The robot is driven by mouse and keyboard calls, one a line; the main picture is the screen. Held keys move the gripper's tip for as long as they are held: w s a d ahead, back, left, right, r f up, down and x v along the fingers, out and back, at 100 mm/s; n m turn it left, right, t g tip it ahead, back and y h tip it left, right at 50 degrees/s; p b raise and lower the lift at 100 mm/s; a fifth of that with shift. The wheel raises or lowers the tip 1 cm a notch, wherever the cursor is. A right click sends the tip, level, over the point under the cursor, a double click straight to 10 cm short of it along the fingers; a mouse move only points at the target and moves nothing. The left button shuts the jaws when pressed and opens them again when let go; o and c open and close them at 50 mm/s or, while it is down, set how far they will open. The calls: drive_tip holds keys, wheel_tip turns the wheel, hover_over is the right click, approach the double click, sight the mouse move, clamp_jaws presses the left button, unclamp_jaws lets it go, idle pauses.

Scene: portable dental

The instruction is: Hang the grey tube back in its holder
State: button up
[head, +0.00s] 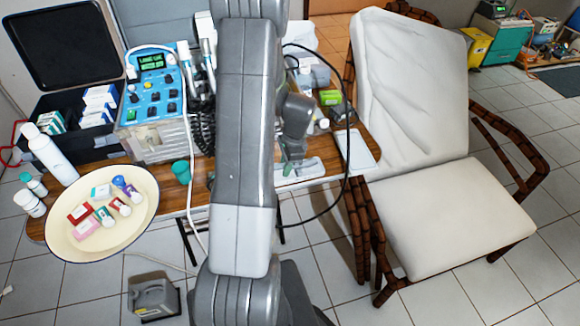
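I cannot clearly pick out the grey tube; my own arm covers the middle of the view. A blue control unit (152,103) stands on the table, with handpieces (206,62) upright at its right side, where the holder seems to be, partly behind my arm. A dark coiled hose (203,125) hangs below them. A thin pale tube (190,190) runs down from the unit past the table edge. My gripper (291,168) points down over the table, right of my arm, near a pale tray (312,168). Its fingers are too small and hidden to judge.
A cream oval tray (62,240) with small bottles and boxes is at the front left. An open black case (70,90) is at the back left. A white chair (440,200) is at the right. A black cable (346,150) loops near my gripper.

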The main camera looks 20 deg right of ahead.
clamp_jaws()
drive_tip(key=shift+a+p+v, duration=0.25)
drive_tip(key=shift+p+v, duration=0.65)
drive_tip(key=shift+v, duration=0.35)
drive_tip(key=shift+a+p+v, duration=0.25)
drive_tip(key=shift+p+v, duration=0.65)
drive_tip(key=shift+v, duration=0.35)
drive_tip(key=shift+a+p+v, duration=0.25)
drive_tip(key=shift+p+v, duration=0.65)
drive_tip(key=shift+v, duration=0.3)
drive_tip(key=shift+r, duration=0.2)
drive_tip(key=shift+f, duration=0.1)
